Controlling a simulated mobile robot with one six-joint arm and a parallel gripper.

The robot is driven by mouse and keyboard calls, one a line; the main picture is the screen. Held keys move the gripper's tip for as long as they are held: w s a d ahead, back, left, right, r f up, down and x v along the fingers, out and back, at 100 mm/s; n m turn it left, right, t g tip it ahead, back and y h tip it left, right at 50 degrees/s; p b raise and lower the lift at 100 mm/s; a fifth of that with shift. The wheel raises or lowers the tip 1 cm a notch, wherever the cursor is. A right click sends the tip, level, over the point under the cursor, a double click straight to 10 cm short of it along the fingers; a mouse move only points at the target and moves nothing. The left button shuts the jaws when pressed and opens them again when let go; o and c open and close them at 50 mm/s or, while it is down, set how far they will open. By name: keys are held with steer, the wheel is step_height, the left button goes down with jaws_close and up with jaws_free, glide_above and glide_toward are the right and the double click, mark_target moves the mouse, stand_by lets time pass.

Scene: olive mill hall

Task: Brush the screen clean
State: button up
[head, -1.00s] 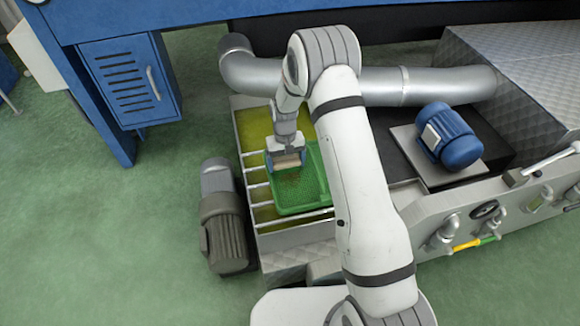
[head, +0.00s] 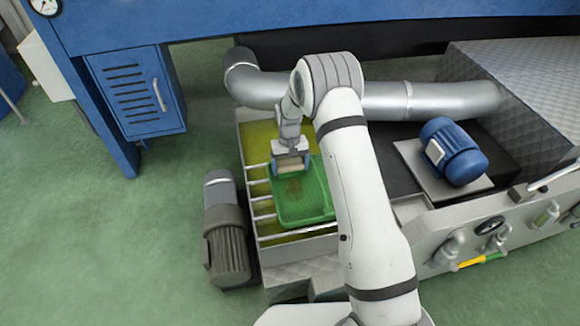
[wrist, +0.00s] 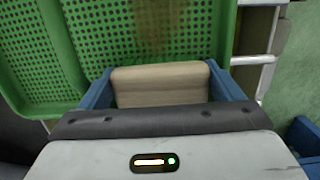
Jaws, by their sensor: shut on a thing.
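The screen (head: 305,207) is a green perforated tray resting over a metal tank in the head view. It fills the upper left of the wrist view (wrist: 60,55). Brownish residue (wrist: 155,22) marks its mesh. My gripper (head: 290,162) is at the far left edge of the screen. In the wrist view its blue fingers are shut on the brush, a pale wooden block (wrist: 160,86). The bristles are hidden, so I cannot tell whether they touch the mesh.
The tank (head: 254,135) holds yellow-green liquid under white bars. A grey motor (head: 228,245) stands left of it. A silver pipe (head: 385,98) crosses behind, and a blue motor (head: 453,152) sits to the right. Green floor is clear at left.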

steer(key=shift+s+d+p, duration=0.2)
steer(key=shift+s, duration=0.65)
steer(key=shift+s+d+p, duration=0.15)
steer(key=shift+s, duration=0.7)
steer(key=shift+s+d+f, duration=0.1)
steer(key=shift+s+d, duration=0.1)
steer(key=shift+s, duration=0.9)
steer(key=shift+s+d+f, duration=0.1)
steer(key=shift+s+d, duration=0.1)
steer(key=shift+s, duration=0.85)
steer(key=shift+s+d+r+p, duration=0.15)
steer(key=shift+s+d, duration=0.1)
steer(key=shift+s, duration=0.95)
steer(key=shift+s+d+p, duration=0.2)
steer(key=shift+s+d, duration=0.05)
steer(key=shift+s, duration=1)
steer(key=shift+s+d+r+p, duration=0.15)
steer(key=shift+s+d, duration=0.1)
steer(key=shift+s, duration=0.95)
steer(key=shift+f, duration=0.2)
steer(key=shift+w+a+f, duration=0.1)
steer(key=shift+w+a, duration=0.1)
steer(key=shift+w, duration=0.8)
steer(key=shift+w+a+f, duration=0.1)
steer(key=shift+w+a, duration=0.1)
steer(key=shift+w, duration=0.8)
steer(key=shift+c, duration=0.5)
